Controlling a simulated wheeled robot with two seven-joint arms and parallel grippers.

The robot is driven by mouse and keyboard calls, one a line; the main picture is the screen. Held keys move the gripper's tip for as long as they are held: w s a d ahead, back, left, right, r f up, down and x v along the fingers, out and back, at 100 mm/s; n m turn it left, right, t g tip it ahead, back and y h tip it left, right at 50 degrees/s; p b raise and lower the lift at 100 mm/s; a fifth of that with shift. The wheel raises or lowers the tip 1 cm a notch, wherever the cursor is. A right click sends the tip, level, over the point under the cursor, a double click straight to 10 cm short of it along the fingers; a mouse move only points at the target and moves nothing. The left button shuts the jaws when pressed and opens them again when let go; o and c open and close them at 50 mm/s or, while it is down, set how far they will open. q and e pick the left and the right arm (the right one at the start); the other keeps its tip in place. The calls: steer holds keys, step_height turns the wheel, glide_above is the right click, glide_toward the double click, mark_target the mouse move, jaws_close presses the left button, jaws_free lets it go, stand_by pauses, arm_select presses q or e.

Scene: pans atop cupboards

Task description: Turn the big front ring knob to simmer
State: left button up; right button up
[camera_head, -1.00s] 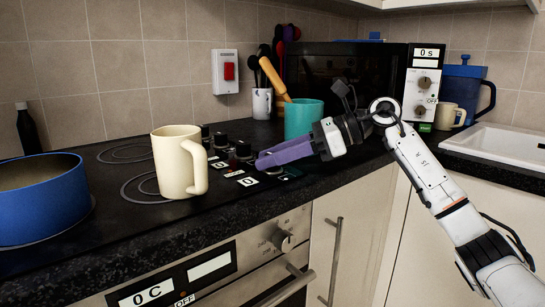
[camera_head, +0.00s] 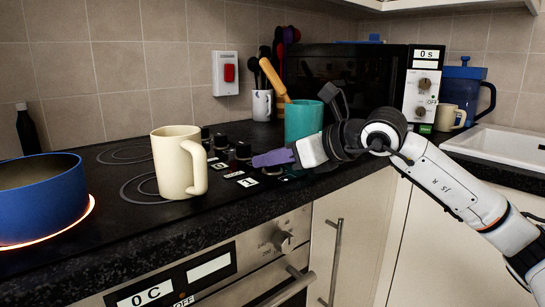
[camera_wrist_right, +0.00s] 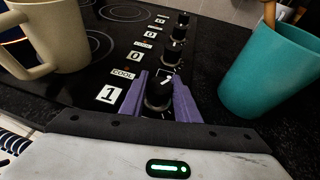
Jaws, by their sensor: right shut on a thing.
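My right gripper (camera_head: 275,159) has its purple fingers shut on the nearest black hob knob (camera_wrist_right: 158,90), one on each side of it in the wrist view. The label next to this knob reads 1 (camera_wrist_right: 110,94). In the head view the gripped knob is mostly hidden by the fingers. The other black knobs (camera_head: 220,141) run in a row toward the back, with labels reading 0 in the wrist view. A blue pot (camera_head: 40,195) stands on the front left ring, whose edge (camera_head: 70,230) glows orange. My left gripper is not in view.
A cream mug (camera_head: 175,165) stands on the hob left of the knobs. A microwave (camera_head: 350,75) stands behind. The oven front (camera_head: 240,255) lies below the counter edge.

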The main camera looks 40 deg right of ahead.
steer(key=shift+a+m+h, duration=0.1)
steer(key=shift+m+h, duration=0.8)
steer(key=shift+h, duration=0.2)
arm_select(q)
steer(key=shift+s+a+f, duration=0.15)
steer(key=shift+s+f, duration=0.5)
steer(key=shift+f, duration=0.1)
arm_select(e)
steer(key=shift+m+h, duration=0.4)
steer(key=shift+h, duration=0.1)
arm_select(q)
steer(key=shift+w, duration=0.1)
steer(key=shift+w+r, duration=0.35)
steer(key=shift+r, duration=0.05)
arm_select(e)
steer(key=shift+m+h, duration=0.3)
steer(key=o, duration=1)
steer(key=shift+o, duration=0.2)
